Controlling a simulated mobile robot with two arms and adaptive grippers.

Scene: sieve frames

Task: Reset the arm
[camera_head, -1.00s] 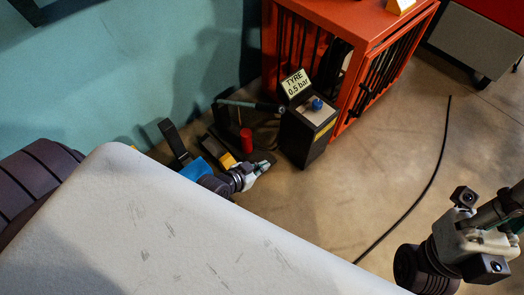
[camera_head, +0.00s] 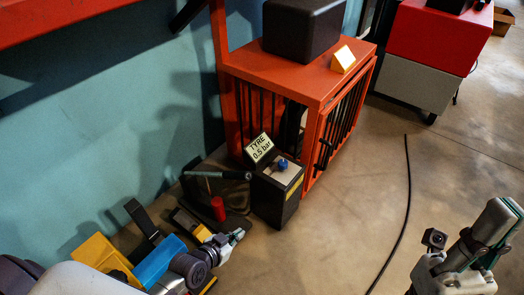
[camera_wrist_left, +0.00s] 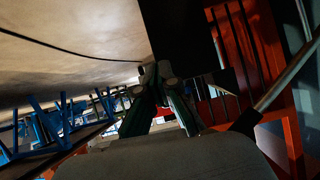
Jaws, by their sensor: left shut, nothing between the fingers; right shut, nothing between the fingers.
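My left gripper (camera_head: 234,237) shows low in the head view, its fingers together and empty. It is in front of the black box with the "TYRE 0.5 bar" sign (camera_head: 260,149), to the lower left of the box. In the left wrist view my left gripper's fingers (camera_wrist_left: 158,82) are close together with nothing between them. My right gripper (camera_head: 488,238) is at the lower right of the head view over bare floor, partly cut off by the frame. It is shut, with nothing seen in it.
The black box (camera_head: 277,198) has a blue knob (camera_head: 283,163). A red cylinder (camera_head: 218,208) stands near my left gripper. An orange cage (camera_head: 292,82) is behind, bearing a black case (camera_head: 302,28). A black cable (camera_head: 405,205) crosses open floor.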

